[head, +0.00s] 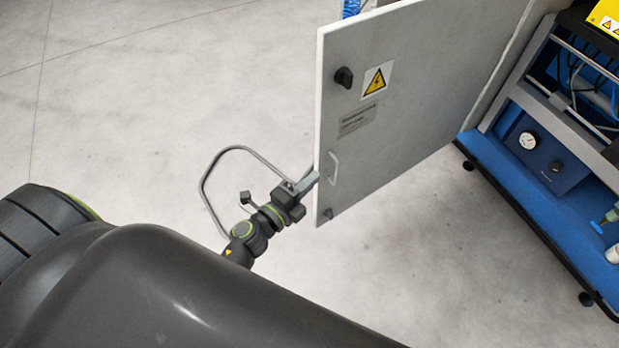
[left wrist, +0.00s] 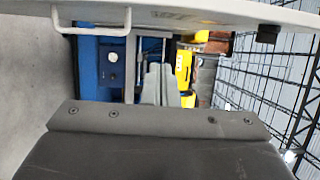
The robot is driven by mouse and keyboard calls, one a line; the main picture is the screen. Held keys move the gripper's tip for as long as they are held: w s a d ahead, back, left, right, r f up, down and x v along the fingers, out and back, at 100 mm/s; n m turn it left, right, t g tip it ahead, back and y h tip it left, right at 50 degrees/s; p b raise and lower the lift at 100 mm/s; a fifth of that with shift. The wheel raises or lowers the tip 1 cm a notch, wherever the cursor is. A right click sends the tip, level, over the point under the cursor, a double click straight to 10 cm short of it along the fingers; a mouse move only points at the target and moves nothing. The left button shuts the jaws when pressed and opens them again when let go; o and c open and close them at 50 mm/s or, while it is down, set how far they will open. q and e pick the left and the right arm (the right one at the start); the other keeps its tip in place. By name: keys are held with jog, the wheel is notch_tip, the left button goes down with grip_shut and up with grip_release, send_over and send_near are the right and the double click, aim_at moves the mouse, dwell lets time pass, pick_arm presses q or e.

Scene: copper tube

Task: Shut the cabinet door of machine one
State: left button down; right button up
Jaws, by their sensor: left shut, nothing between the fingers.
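The grey cabinet door (head: 410,100) stands wide open in the head view, swung out from the blue-framed machine (head: 560,150) on the right. It has a black knob (head: 344,77), a yellow warning sign and a small pale handle (head: 333,168) near its free edge. My left gripper (head: 312,180) is shut and empty, at the lower free edge of the door beside the handle. I cannot tell whether it touches the door. In the left wrist view, the gripper fingers (left wrist: 158,84) point toward the machine, and the door (left wrist: 200,12) with its handle (left wrist: 92,30) crosses the top. My right gripper is not in view.
The machine's open interior shows a gauge (head: 528,140), cables and a blue floor panel. The machine stands on small castors. Pale concrete floor (head: 180,90) left of the door and below it (head: 420,260) is clear. A blue item (head: 351,8) shows behind the door's top.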

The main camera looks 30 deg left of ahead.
aim_at(322, 151)
pick_arm(q)
jog(key=shift+w+a, duration=0.2)
jog(key=shift+w, duration=1.45)
jog(key=shift+w+a, duration=0.2)
jog(key=shift+w, duration=1.4)
jog(key=shift+w+a, duration=0.2)
jog(key=shift+w, duration=1.45)
